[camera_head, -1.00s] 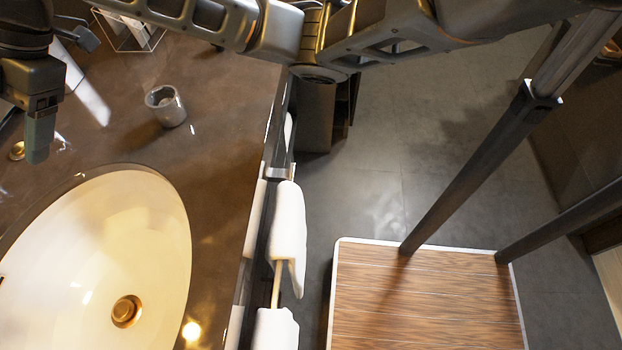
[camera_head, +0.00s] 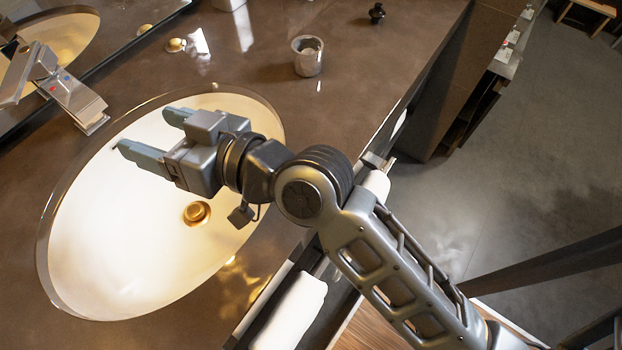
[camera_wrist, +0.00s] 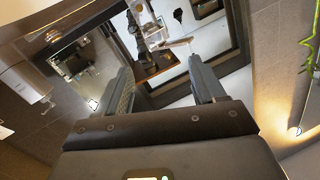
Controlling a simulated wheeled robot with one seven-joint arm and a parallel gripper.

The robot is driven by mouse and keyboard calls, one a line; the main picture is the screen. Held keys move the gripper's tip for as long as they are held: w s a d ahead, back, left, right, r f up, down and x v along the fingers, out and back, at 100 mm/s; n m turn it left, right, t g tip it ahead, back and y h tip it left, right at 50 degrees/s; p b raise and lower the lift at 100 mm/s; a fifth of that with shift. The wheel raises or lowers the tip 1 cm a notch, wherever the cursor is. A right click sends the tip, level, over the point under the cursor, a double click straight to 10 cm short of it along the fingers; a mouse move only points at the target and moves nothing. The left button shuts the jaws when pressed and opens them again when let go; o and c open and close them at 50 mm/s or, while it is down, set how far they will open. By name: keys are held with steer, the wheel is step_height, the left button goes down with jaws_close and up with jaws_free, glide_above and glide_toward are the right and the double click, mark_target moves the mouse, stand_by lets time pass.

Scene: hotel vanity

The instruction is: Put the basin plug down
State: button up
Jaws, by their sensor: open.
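The basin (camera_head: 100,255) is a white oval bowl set in the dark counter. A round gold plug or drain fitting (camera_head: 197,213) sits at its bottom; I cannot tell how high it stands. A gold dome (camera_head: 175,45) is on the counter behind the basin. My gripper (camera_head: 147,130) is open and empty over the back part of the basin, with its fingers pointing left toward the tap. The gold fitting shows below and in front of it. In the wrist view, my two fingers (camera_wrist: 160,85) are apart with nothing between them, and the plug cannot be made out.
A tap (camera_head: 75,95) with red and blue marks stands at the basin's left, by the mirror. A grey cup (camera_head: 307,56) and a small black object (camera_head: 377,13) stand on the counter. White towels (camera_head: 290,312) hang at the front edge. A green plant (camera_wrist: 310,45) shows at right.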

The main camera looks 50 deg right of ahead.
steer(key=s+d+f+m+h, duration=0.1)
steer(key=s+f, duration=0.1)
steer(key=s, duration=0.3)
steer(key=s+d+f+m+h, duration=0.1)
steer(key=s+f, duration=0.1)
steer(key=s, duration=0.3)
steer(key=s+d+f+m+g+h, duration=0.1)
steer(key=s+d+f+h, duration=0.1)
steer(key=s, duration=0.3)
steer(key=shift+s+f, duration=0.4)
steer(key=shift+f, duration=0.2)
steer(key=s+d+r+n, duration=0.1)
steer(key=s+d, duration=0.2)
steer(key=s, duration=0.4)
steer(key=s+d+r+n, duration=0.1)
steer(key=s+d+n, duration=0.1)
steer(key=s, duration=0.6)
steer(key=shift+s+d+g, duration=0.25)
steer(key=shift+d+g, duration=0.15)
steer(key=shift+d, duration=0.4)
steer(key=shift+r, duration=0.1)
